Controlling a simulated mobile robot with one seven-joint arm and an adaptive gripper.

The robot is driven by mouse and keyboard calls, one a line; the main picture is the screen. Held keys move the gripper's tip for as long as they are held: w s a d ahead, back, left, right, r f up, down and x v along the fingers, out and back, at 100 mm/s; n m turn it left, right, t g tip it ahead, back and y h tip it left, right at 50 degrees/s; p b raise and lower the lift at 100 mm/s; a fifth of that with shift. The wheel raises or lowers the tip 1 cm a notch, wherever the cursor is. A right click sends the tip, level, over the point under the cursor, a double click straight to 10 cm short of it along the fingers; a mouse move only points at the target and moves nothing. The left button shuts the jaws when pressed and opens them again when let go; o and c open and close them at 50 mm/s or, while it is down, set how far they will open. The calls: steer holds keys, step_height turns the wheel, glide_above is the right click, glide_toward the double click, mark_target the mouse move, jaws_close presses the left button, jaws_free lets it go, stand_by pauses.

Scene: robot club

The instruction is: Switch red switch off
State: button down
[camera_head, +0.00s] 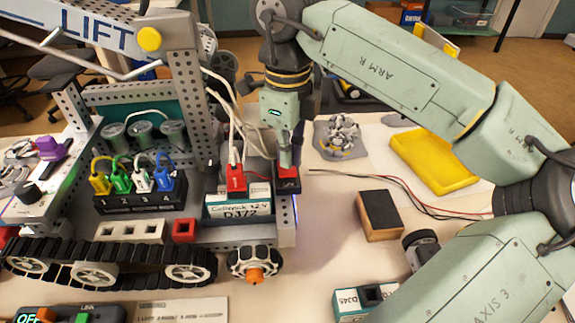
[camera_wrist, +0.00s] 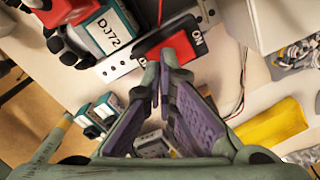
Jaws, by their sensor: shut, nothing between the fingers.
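The red switch (camera_wrist: 165,36) is a red rocker in a black housing marked ON at its right end in the wrist view. It sits on a perforated metal bar of the tracked robot. In the head view its black and red housing (camera_head: 289,181) is at the robot's right end, partly hidden by my fingers. My gripper (camera_head: 286,163) points down onto it and is shut with nothing in it. In the wrist view my gripper's tips (camera_wrist: 160,62) are together right by the rocker's lower edge. I cannot tell whether they touch it.
A battery labelled DJ72 (camera_head: 237,208) with a red plug (camera_head: 236,178) stands just left of the switch. Coloured numbered plugs (camera_head: 132,176) are further left. A brown and black block (camera_head: 379,215), loose wires and a yellow tray (camera_head: 436,162) lie on the table to the right.

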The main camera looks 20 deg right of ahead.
mark_target(288, 172)
steer(key=shift+f+b, duration=0.95)
steer(key=shift+f, duration=0.15)
stand_by(0.3)
steer(key=shift+r, duration=0.15)
steer(key=shift+r+p, duration=2.35)
steer(key=shift+r, duration=1.05)
steer(key=shift+s+f, duration=0.1)
